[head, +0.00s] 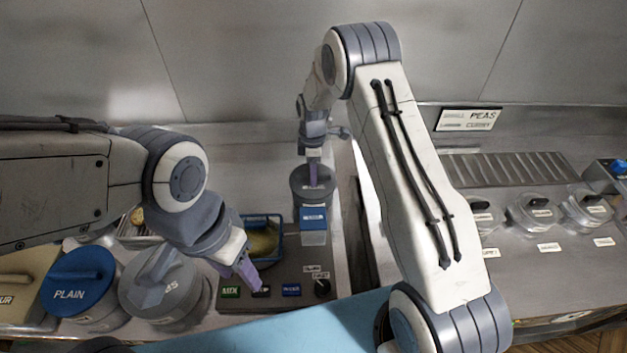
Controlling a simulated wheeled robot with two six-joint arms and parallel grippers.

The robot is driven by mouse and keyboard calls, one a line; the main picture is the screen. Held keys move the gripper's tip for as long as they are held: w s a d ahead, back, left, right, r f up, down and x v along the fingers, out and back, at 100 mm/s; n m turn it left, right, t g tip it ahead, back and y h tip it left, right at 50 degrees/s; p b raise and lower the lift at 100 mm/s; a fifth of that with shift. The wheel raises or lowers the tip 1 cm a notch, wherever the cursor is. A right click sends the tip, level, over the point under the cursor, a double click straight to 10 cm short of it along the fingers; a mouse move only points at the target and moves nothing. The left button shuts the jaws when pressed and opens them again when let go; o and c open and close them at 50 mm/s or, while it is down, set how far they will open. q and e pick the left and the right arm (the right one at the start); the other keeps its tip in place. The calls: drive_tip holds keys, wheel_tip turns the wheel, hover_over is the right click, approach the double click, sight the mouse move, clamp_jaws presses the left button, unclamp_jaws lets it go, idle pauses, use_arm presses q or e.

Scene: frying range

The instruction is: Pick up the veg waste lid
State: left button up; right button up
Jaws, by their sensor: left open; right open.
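No label that I can read says veg waste, so I cannot tell for sure which lid it is. A dark grey round container (312,198) stands at the back of the counter, with a blue tag in front whose words are too small to read. My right gripper (313,178) points down at this container's top, its purple fingers open. I cannot tell whether they touch it or straddle a handle.
A blue PLAIN lid (70,292) and a grey lid (160,283) are at the front left. A blue-rimmed fryer basket (265,240) stands behind the control panel (285,275).

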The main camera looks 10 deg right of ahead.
drive_tip(key=shift+f, duration=0.1)
clamp_jaws()
